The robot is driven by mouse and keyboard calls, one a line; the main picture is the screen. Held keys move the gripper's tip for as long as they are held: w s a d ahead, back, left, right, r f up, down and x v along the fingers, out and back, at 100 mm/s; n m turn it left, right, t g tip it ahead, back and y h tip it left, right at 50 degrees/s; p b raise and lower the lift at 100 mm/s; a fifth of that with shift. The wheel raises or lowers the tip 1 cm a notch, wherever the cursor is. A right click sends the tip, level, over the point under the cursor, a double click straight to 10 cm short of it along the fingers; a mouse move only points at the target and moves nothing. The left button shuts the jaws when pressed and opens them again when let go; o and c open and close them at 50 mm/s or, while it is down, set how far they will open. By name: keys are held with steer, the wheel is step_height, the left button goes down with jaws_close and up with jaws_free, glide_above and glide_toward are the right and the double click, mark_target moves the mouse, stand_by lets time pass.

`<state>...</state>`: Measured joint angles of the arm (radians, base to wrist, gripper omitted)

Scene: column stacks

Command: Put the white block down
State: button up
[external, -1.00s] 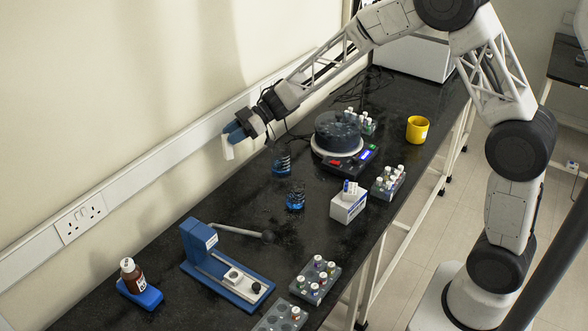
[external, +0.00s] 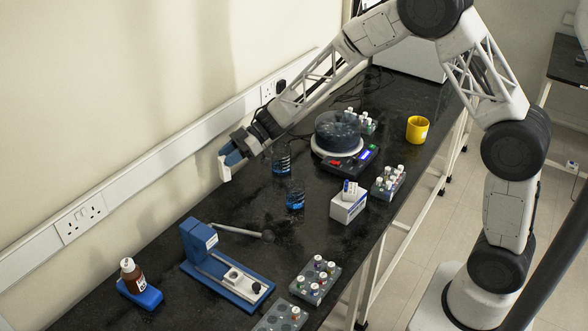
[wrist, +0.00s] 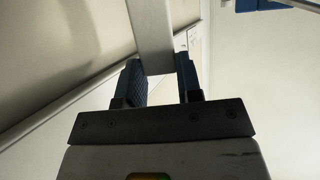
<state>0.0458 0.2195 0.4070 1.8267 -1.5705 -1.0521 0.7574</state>
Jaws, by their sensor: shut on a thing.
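The white block (external: 224,169) is upright between the fingers of my gripper (external: 230,156), at the back edge of the black bench near the wall. In the wrist view the block (wrist: 151,35) is a pale upright bar, and the blue fingertips of my gripper (wrist: 160,80) are shut on it from both sides. I cannot tell for sure whether the block's lower end touches anything.
Blue wire-like holders (external: 282,160) and (external: 295,197) stand right of my gripper. A round dark drum device (external: 338,132) is farther right. A blue stand with a lever (external: 228,278) and a brown bottle (external: 131,271) are nearer the front. Bare bench (external: 215,207) lies below my gripper.

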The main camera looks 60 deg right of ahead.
step_height(320, 180, down, 6)
stand_by(0.5)
steer(key=shift+f, duration=0.2)
steer(key=shift+f, duration=1.8)
steer(key=shift+f, duration=0.1)
steer(key=o, duration=0.9)
steer(key=shift+d+r, duration=0.15)
steer(key=shift+r, duration=0.05)
steer(key=v, duration=1.1)
steer(key=shift+s+d+r, duration=0.1)
steer(key=shift+s+d, duration=0.1)
steer(key=shift+d, duration=0.1)
